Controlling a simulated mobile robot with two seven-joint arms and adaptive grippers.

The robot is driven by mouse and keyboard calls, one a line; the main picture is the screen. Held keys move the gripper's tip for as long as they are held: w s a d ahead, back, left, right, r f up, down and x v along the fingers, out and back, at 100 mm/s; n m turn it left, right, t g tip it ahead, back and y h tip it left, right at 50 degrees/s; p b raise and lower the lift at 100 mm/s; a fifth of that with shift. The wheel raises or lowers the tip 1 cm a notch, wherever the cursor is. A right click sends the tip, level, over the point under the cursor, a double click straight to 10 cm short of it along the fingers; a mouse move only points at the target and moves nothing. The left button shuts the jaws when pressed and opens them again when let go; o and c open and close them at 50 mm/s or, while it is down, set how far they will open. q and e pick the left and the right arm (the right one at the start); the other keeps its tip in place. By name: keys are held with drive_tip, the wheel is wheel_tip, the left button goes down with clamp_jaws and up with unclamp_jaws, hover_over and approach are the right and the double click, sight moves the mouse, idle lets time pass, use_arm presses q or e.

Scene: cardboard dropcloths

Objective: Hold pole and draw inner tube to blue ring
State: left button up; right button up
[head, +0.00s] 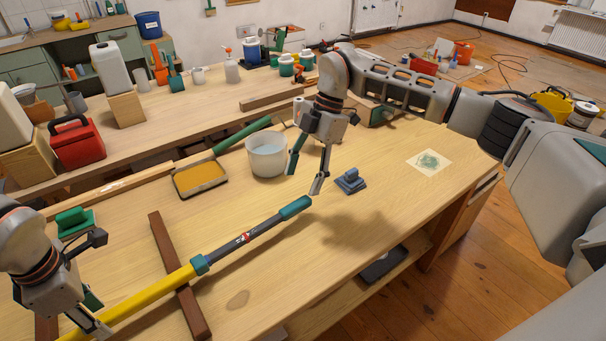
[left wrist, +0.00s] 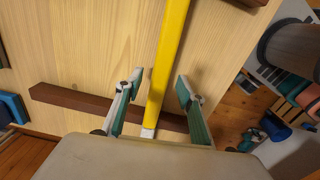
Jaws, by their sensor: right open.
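The pole lies slanting across the bench, with a yellow outer tube (head: 150,294), a teal collar (head: 200,264), a dark inner tube (head: 262,228) with a red-and-white label, and a teal end grip (head: 295,207). I cannot make out a blue ring on it. My left gripper (head: 97,312) is at the yellow tube's near end. In the left wrist view the yellow tube (left wrist: 170,60) runs between its two spread fingers (left wrist: 157,103), with gaps at both sides. My right gripper (head: 305,174) is open and empty, above and just beyond the end grip.
Dark brown wooden strips (head: 179,275) lie under the pole. A white bucket (head: 267,157), a tray with yellow-brown content (head: 200,178) and a small blue block-like tool (head: 350,181) stand near the right gripper. The bench right of the pole is mostly clear.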

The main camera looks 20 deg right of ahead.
use_arm(q)
wheel_tip(320, 180, up, 11)
drive_tip(key=shift+r, duration=0.15)
